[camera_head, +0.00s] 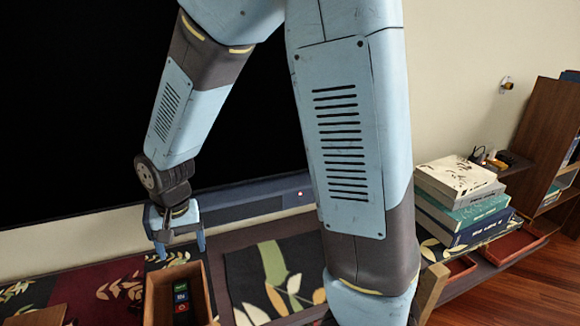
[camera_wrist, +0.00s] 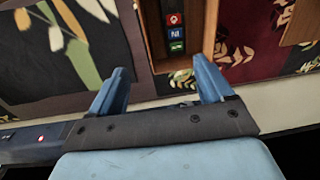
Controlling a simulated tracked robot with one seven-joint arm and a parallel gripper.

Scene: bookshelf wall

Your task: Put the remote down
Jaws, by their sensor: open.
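A black remote (camera_head: 182,300) with coloured buttons lies inside an open wooden box (camera_head: 155,297) on the low cabinet. In the wrist view the remote (camera_wrist: 176,32) shows beyond my fingertips, inside the box (camera_wrist: 153,30), with its far part cut off by the frame. My gripper (camera_head: 181,250) points down just above and behind the box in the head view. In the wrist view my gripper (camera_wrist: 160,66) has its two blue fingers spread apart, with nothing between them. The remote is apart from the fingers.
A large black screen (camera_head: 80,120) stands behind my arm, with a blue-grey bar (camera_head: 255,200) below it. Dark leaf-patterned panels (camera_head: 270,280) flank the box. Stacked books (camera_head: 462,205) stand at right, near a wooden shelf unit (camera_head: 545,130). My arm hides the middle.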

